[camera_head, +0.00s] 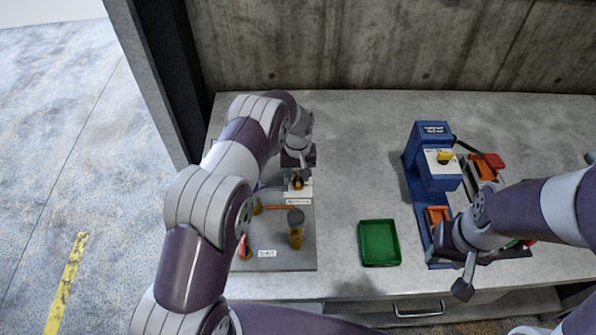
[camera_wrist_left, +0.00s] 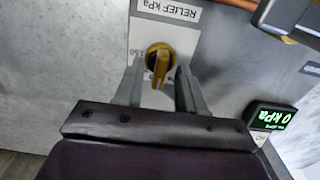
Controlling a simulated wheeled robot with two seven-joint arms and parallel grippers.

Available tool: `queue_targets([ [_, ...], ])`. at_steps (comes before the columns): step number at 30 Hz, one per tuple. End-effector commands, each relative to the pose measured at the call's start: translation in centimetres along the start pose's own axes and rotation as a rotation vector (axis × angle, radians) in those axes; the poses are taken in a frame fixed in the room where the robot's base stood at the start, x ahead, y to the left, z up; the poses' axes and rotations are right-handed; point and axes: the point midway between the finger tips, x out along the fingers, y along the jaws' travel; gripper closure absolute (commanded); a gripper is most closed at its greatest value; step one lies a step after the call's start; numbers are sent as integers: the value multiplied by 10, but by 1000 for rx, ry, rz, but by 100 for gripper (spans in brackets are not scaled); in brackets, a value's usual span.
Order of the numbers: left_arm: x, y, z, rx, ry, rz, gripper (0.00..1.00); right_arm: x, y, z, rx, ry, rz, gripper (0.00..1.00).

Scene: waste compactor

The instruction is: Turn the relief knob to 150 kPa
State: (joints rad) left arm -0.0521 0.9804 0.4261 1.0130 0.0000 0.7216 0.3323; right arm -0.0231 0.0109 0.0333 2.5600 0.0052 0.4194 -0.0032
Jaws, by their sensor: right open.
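The yellow relief knob (camera_wrist_left: 158,60) sits on a white dial plate (camera_wrist_left: 142,32) marked "RELIEF kPa", upside down in the left wrist view. A "150" mark shows left of the knob, and the knob's ridge points down the picture. The knob also shows in the head view (camera_head: 297,182). My left gripper (camera_wrist_left: 158,70) is open, its two fingers on either side of the knob with gaps visible. It also shows in the head view (camera_head: 298,168), partly hidden by its wrist. My right gripper (camera_head: 470,270) is open, low over the blue machine's front.
A green display (camera_wrist_left: 270,117) reads 0 kPa. An orange pipe (camera_head: 280,207) and a grey-capped yellow fitting (camera_head: 296,228) stand on the grey panel (camera_head: 290,258). A green tray (camera_head: 379,243) lies right of it. A blue machine (camera_head: 432,160) stands further right. Counter between is clear.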

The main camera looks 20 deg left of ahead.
Motion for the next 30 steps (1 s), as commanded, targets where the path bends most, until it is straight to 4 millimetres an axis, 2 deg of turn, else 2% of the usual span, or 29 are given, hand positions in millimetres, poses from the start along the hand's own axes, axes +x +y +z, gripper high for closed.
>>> queue_targets([
  [2, 0, 0, 0, 0, 0, 0, 61, 0, 0, 0, 0, 0, 0, 57],
  [3, 0, 0, 0, 0, 0, 0, 64, 0, 0, 0, 0, 0, 0, 57],
  [5, 0, 0, 0, 0, 0, 0, 83, 0, 0, 0, 0, 0, 0, 57],
  [6, 0, 0, 0, 0, 0, 0, 96, 0, 0, 0, 0, 0, 0, 57],
  [7, 0, 0, 0, 0, 0, 0, 100, 0, 0, 0, 0, 0, 0, 57],
  [19, 1, 0, 0, 46, 0, 0, 100, 6, 0, 1, 0, 0, 0, 57],
  [30, 3, 0, 0, 318, 2, 0, 100, 30, 0, 4, 0, 0, 0, 57],
])
